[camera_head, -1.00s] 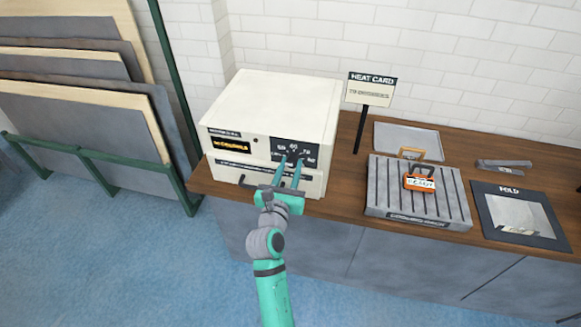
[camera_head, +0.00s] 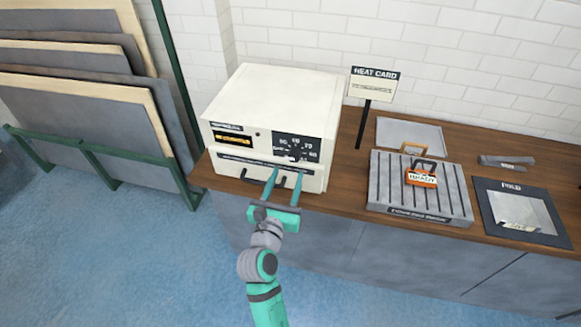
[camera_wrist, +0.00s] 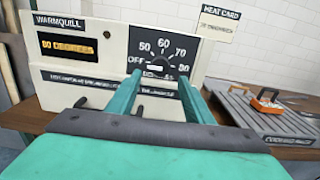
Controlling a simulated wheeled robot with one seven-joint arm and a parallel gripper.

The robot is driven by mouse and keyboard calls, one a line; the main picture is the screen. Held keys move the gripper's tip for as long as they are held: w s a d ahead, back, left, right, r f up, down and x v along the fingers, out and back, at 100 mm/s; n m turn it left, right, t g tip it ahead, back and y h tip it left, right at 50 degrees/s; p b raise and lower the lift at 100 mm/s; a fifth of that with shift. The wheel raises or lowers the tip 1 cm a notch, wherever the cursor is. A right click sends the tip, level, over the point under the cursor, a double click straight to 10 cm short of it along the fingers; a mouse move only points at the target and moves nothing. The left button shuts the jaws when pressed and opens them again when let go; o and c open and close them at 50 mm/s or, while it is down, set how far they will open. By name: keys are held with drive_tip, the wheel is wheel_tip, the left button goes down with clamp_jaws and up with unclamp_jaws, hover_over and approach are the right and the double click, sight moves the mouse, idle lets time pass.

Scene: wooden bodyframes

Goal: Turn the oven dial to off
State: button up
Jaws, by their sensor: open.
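The cream oven (camera_head: 272,95) stands on the wooden counter at the back wall. Its black dial panel (camera_head: 305,141) is at the front right, marked OFF, 50, 60, 70 and 80 in the wrist view. The dial (camera_wrist: 158,69) shows low on that panel, partly hidden by my fingers; I cannot tell where it points. An amber display (camera_wrist: 67,43) reads a number of degrees, its first digit blurred. My gripper (camera_head: 287,174) is open and empty in front of the oven, its fingertips just below the panel and apart from the dial.
A dark handle (camera_head: 250,179) juts from the oven's lower front. To the right are a heat card sign (camera_head: 374,86), a ribbed grey rack (camera_head: 385,190) with an orange tagged item (camera_head: 421,174), and a framed pad (camera_head: 493,205). Boards lean in a green rack (camera_head: 105,150) at left.

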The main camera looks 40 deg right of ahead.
drive_tip(key=shift+v, duration=1.9)
drive_tip(key=s+a+f+m+t+y, duration=0.2)
drive_tip(key=s+a+f+m+y, duration=0.4)
drive_tip(key=a, duration=0.3)
drive_tip(key=s+a+f+m+t+y, duration=0.25)
drive_tip(key=s+a+f, duration=0.35)
drive_tip(key=a, duration=0.4)
drive_tip(key=s+a+m+y, duration=0.2)
drive_tip(key=s+a+m, duration=0.2)
drive_tip(key=s+m, duration=0.5)
drive_tip(key=s+a+r+m+y, duration=0.1)
drive_tip(key=s+a+m+y, duration=0.2)
drive_tip(key=s+a+m, duration=0.2)
drive_tip(key=s+m, duration=0.3)
drive_tip(key=s, duration=0.1)
drive_tip(key=shift+m+g, duration=0.35)
drive_tip(key=shift+s+r, duration=0.1)
